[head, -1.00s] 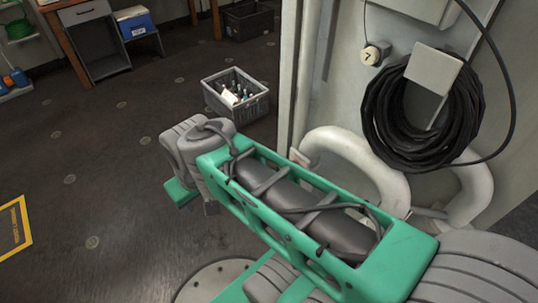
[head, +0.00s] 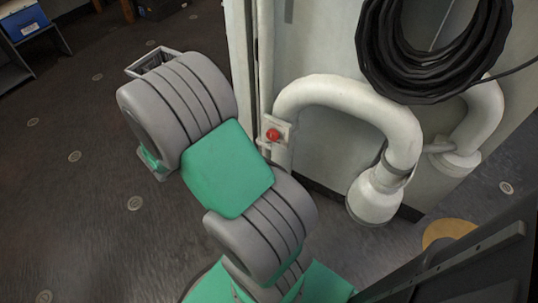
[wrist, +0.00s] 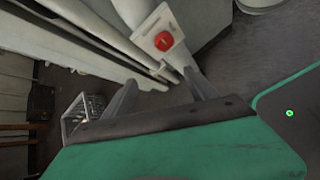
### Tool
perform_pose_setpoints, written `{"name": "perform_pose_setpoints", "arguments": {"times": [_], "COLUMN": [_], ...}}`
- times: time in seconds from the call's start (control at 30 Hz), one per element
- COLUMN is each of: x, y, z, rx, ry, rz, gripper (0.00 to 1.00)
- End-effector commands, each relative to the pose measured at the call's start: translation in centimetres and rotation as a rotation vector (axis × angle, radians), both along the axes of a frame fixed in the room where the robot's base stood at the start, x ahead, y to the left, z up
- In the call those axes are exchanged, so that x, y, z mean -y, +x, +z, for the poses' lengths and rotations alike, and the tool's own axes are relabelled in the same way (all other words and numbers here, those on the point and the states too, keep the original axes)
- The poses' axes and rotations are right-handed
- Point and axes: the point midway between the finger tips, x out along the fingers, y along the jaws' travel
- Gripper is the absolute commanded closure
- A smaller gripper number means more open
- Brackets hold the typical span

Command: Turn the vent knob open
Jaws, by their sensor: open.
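The vent knob (head: 273,135) is a small round red knob on a pale square plate, beside the thick white pipe. In the wrist view the red knob (wrist: 164,41) shows at upper middle, unobstructed, with its plate tilted. My gripper (wrist: 160,78) has two grey fingers spread apart with nothing between them. The knob appears beyond the fingertips and apart from them. In the head view my green and grey arm stands left of the knob; the gripper itself cannot be made out there.
The curved white pipe (head: 330,88) bends down right of the knob, in front of a pale panel. A coiled black cable (head: 385,75) hangs above it. A grey crate (wrist: 82,112) stands on the floor at left in the wrist view.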

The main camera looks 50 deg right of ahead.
Motion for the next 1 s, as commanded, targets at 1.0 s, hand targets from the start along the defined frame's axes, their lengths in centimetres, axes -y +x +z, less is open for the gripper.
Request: {"name": "perform_pose_setpoints", "arguments": {"times": [1.0], "x": [13.4], "y": [-2.2], "z": [-9.2], "rx": [-0.589], "ry": [-0.328], "rz": [0.319], "gripper": [0.34]}}
